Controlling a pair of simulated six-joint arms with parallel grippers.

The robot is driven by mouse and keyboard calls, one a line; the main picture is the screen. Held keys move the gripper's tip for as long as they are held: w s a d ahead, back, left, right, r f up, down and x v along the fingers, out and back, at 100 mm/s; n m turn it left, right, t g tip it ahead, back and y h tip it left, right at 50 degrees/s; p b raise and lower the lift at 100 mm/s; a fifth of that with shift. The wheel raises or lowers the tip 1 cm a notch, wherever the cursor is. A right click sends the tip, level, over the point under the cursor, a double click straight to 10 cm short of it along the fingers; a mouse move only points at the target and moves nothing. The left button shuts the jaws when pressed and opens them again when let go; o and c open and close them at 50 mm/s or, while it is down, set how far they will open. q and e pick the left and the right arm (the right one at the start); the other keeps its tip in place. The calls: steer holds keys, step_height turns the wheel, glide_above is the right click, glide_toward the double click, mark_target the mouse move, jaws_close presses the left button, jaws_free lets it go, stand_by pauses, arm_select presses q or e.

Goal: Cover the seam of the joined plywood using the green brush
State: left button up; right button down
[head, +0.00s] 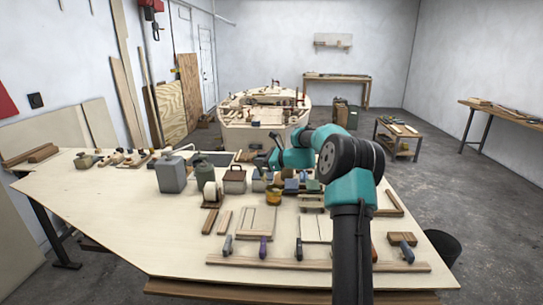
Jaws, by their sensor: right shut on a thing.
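My right arm comes in from the lower right and bends left over the table. My right gripper (270,161) is small and dark at its far end, above the items in the middle of the table. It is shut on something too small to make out. I cannot pick out the green brush with certainty. Pale plywood pieces (257,220) lie flat at the table's front middle. Another pale panel (313,229) with a dark line lies to their right, partly hidden by my arm. I cannot tell which line is the seam. My left gripper is not in view.
A grey canister (171,175), a green can (204,169) and several small containers crowd the middle. A wooden hull (235,133) stands behind.

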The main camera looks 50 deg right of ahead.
steer(key=shift+m+t+h, duration=0.6)
steer(key=shift+m+h, duration=0.2)
steer(key=d, duration=0.1)
steer(key=s+d+r, duration=0.1)
steer(key=d, duration=0.3)
steer(key=shift+s+r, duration=0.15)
steer(key=shift+a, duration=0.1)
steer(key=shift+w+a+f, duration=0.15)
steer(key=shift+a+f, duration=0.2)
steer(key=shift+f, duration=0.5)
steer(key=shift+w+a+f, duration=0.15)
steer(key=shift+a+f, duration=0.25)
steer(key=shift+f, duration=0.4)
steer(key=shift+w+a+f, duration=0.15)
steer(key=shift+a+f, duration=0.2)
steer(key=shift+f, duration=0.5)
step_height(320, 180, down, 8)
steer(key=d, duration=0.2)
steer(key=shift+s+d+r, duration=0.15)
steer(key=shift+s+r, duration=0.05)
steer(key=shift+s, duration=0.25)
steer(key=shift+r, duration=0.15)
